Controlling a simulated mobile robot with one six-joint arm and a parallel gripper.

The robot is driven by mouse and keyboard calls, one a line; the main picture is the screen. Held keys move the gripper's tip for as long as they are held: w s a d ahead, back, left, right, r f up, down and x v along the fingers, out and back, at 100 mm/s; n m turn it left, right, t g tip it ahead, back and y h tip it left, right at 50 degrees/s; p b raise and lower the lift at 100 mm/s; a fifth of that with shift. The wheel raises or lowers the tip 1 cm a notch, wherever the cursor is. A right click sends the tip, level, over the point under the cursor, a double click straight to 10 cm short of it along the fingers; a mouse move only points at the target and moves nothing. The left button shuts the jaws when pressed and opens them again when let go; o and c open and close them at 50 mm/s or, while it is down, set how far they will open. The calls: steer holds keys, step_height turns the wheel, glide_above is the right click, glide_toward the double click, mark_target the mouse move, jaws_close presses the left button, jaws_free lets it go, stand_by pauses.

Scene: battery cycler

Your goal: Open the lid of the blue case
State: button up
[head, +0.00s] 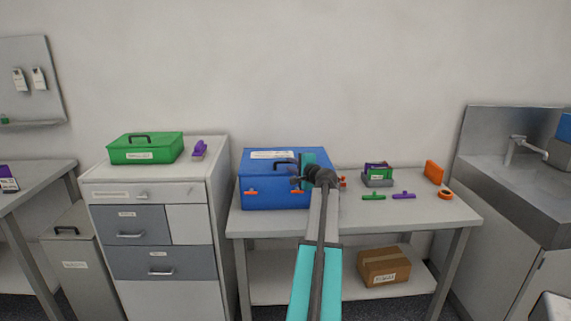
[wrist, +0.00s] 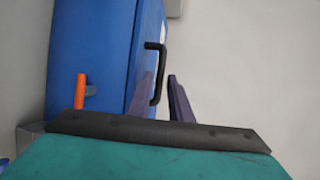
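The blue case (head: 270,198) stands on the left part of the light table. Its lid (head: 262,165) is shut and carries a white label. A black handle (head: 284,161) shows on the lid, and orange latches (head: 251,192) are on the front. In the wrist view the blue case (wrist: 88,50) appears sideways, with its black handle (wrist: 161,60) and an orange latch (wrist: 81,92). My gripper (wrist: 161,84) is open, its two dark fingers apart near the handle. The handle appears between them; I cannot tell how deep. My arm hides the case's right part in the head view.
Right of the case are a grey bin with green and purple items (head: 378,176), loose clips (head: 403,195) and orange tape (head: 445,195). A green case (head: 146,152) sits on the left cabinet. A cardboard box (head: 384,268) lies on the lower shelf. The wall is behind.

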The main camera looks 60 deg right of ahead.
steer(key=shift+x, duration=2.35)
jaws_close()
